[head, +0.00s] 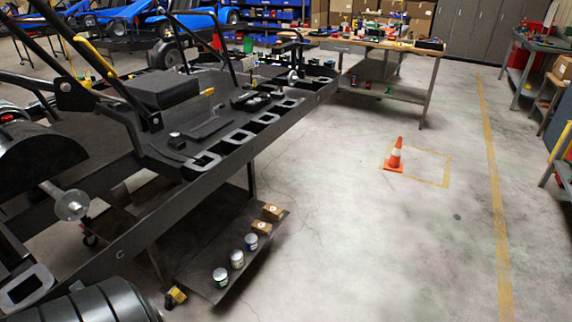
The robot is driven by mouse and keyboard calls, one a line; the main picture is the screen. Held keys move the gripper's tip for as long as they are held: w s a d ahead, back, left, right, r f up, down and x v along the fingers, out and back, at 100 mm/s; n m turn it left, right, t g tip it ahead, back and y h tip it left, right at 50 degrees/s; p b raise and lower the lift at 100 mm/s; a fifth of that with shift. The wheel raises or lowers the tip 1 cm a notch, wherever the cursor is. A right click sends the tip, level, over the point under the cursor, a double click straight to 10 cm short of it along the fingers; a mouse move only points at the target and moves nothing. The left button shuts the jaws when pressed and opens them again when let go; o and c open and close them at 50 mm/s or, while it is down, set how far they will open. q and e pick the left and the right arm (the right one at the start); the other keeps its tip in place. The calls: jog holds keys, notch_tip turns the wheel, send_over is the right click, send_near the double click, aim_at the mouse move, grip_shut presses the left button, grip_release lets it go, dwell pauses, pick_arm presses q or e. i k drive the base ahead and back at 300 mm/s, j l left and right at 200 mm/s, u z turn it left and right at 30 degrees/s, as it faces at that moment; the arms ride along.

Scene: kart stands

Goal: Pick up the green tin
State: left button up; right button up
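The middle tin (237,260) looks grey or white, and the far tin (251,242) looks dark bluish. The colours are hard to tell at this size. A small green item (388,89) also lies on the lower shelf of the far workbench, too small to identify. Neither of my grippers is in view.
Two small brown boxes (262,227) (272,212) sit beyond the tins on the low shelf. The black kart frame (240,145) overhangs the shelf's left side. An orange cone (395,156) stands on the floor. The floor right of the shelf is clear.

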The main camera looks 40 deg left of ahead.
aim_at(220, 274)
jog(key=i+u, duration=0.15)
jog(key=i, duration=0.35)
jog(key=i+l+u, duration=0.15)
jog(key=i, duration=0.35)
jog(key=i+l+u, duration=0.1)
jog(key=u, duration=0.3)
jog(key=i+l+u, duration=0.2)
jog(key=u, duration=0.2)
jog(key=i+l+u, duration=0.2)
jog(key=u, duration=0.2)
jog(key=i+l+u, duration=0.2)
jog(key=u, duration=0.2)
jog(key=l, duration=0.1)
